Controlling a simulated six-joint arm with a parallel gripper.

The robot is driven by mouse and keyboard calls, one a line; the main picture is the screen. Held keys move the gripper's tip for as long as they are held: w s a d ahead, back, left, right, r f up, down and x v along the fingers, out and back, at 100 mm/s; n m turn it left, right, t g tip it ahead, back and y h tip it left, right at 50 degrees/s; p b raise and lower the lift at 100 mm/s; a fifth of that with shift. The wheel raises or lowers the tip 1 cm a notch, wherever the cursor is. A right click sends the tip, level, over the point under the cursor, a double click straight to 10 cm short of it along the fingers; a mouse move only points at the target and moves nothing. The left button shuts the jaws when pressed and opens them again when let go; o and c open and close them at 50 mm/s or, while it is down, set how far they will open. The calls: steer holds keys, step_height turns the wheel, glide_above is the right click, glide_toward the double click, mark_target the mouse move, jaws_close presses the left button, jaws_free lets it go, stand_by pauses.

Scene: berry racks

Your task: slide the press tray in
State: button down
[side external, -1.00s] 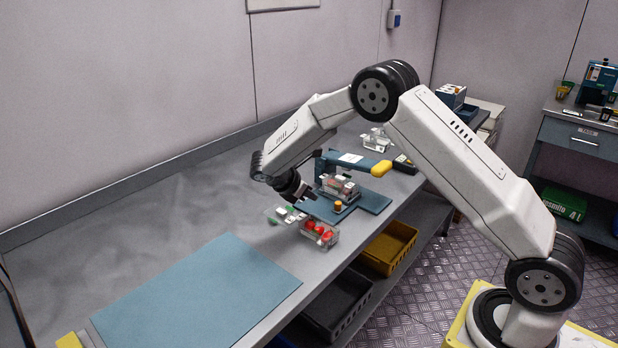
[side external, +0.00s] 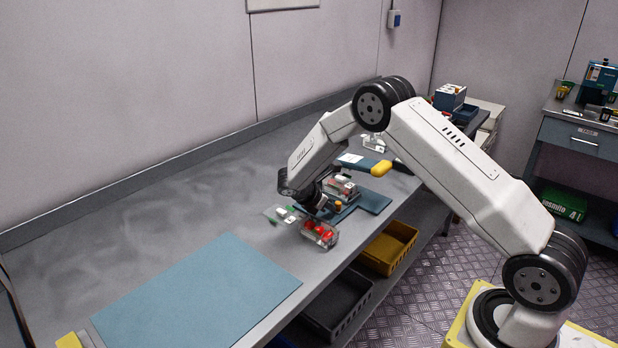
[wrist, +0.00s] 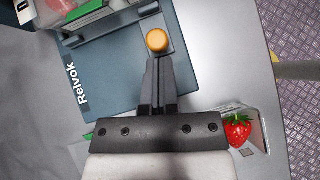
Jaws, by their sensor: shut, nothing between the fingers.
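The blue press (side external: 374,202) stands on the bench with a yellow handle (side external: 381,168). Its base, lettered "Relvok", fills much of the upper wrist view (wrist: 115,92). The press tray (wrist: 129,20) carries a clear punnet (side external: 340,185), cut off at the top left of the wrist view. An orange knob (wrist: 157,40) sits at the tray's near edge; it also shows in the side view (side external: 338,205). My gripper (wrist: 158,60) is shut and empty, its tips just short of the knob. I cannot tell if they touch it.
A clear punnet of red strawberries (side external: 320,233) stands close by on the near side; one strawberry (wrist: 237,130) shows at right in the wrist view. A flat blue mat (side external: 200,295) lies bare at front left. Yellow (side external: 388,247) and dark bins sit below the bench edge.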

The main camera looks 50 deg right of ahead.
mark_target(346, 201)
steer(key=shift+d, duration=0.1)
steer(key=shift+d, duration=2.5)
steer(key=shift+r, duration=0.1)
steer(key=shift+w+a+r, duration=0.1)
steer(key=shift+a+r, duration=0.15)
steer(key=shift+r, duration=0.1)
steer(key=v, duration=0.9)
steer(key=shift+a, duration=0.4)
steer(key=shift+a, duration=0.1)
steer(key=s+a+r+m+t+y, duration=0.1)
steer(key=s+a+m+t+y, duration=0.1)
steer(key=s+a+m+y, duration=0.2)
steer(key=s+a+r+m+t+y, duration=0.2)
steer(key=s+a+m+y, duration=0.2)
steer(key=s+a+m, duration=0.7)
steer(key=s, duration=0.7)
steer(key=shift+s+r+t+y, duration=0.2)
steer(key=shift+t+y, duration=0.1)
steer(key=shift+y, duration=0.1)
